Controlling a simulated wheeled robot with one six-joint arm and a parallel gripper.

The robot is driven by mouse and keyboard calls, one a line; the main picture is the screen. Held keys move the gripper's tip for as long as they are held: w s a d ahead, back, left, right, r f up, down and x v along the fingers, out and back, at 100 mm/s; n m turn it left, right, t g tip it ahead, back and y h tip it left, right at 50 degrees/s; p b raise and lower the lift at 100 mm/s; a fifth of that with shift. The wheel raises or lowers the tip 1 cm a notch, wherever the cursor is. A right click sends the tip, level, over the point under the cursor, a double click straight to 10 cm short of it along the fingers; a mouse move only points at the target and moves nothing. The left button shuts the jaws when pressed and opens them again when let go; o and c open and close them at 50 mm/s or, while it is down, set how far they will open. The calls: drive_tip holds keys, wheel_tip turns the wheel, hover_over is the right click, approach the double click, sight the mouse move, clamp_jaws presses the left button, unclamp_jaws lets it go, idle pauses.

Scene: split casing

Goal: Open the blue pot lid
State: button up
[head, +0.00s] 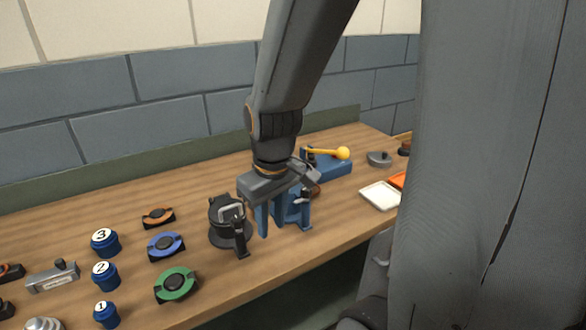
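A blue pot (295,213) stands on the bench, partly hidden behind my gripper. A grey metal latch shows on its right front side, and most of its lid is hidden. My gripper (271,227) points down at the left front of the blue pot in the picture. Its blue fingers look apart, with nothing seen between them. Whether they touch the pot cannot be told.
A black pot (226,231) with a metal clasp stands close left of my gripper. A blue device with a yellow-knobbed lever (331,165) is behind right. Blue numbered jars (104,275) and ring-shaped parts (176,284) stand left. A white tray (380,196) lies right.

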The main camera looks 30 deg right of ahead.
drive_tip(key=w+d+r+n+b, duration=0.6)
drive_tip(key=w+d+r+n, duration=0.4)
drive_tip(key=d+n, duration=0.5)
hover_over(299, 190)
drive_tip(key=shift+n+t, duration=0.3)
drive_tip(key=shift+a+f+p, duration=0.1)
drive_tip(key=shift+f+p, duration=0.3)
drive_tip(key=shift+f, duration=3.6)
clamp_jaws()
